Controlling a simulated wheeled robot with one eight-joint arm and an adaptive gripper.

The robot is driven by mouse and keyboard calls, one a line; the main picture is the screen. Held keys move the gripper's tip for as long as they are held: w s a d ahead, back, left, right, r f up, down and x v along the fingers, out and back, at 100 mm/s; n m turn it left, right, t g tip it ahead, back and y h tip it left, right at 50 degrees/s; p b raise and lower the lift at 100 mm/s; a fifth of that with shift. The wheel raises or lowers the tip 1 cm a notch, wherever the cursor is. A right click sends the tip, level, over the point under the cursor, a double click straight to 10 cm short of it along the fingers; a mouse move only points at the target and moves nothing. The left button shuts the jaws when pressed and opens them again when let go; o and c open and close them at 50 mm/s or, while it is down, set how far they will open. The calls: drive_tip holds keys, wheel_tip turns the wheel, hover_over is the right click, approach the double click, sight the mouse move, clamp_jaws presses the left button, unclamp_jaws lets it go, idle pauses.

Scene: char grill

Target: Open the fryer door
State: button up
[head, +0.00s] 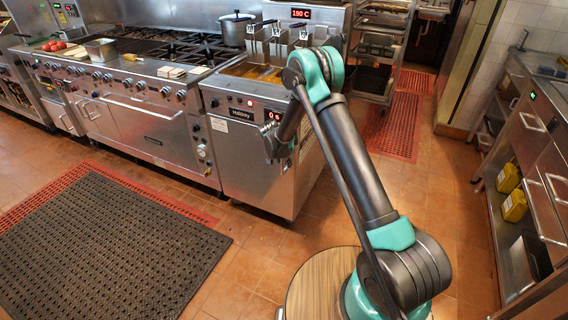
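The fryer (219,102) is a stainless steel unit with wire baskets on top and a red "190 C" display (300,13) behind them. Its door (240,165) is the plain steel front panel below the control strip, and it looks closed. My gripper (271,139) is small and dark at the end of my arm, in front of the upper right part of the fryer's front. My arm hides part of that front. I cannot tell whether the gripper touches the door or whether its fingers are apart.
A steel range (138,118) with ovens stands left of the fryer, with a pot (235,30) at the back. A black mat (105,250) lies on the tiled floor. A wheeled rack (376,60) is behind. A counter with yellow bottles (514,205) lines the right side.

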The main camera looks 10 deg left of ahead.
drive_tip(key=shift+c, duration=0.6)
clamp_jaws()
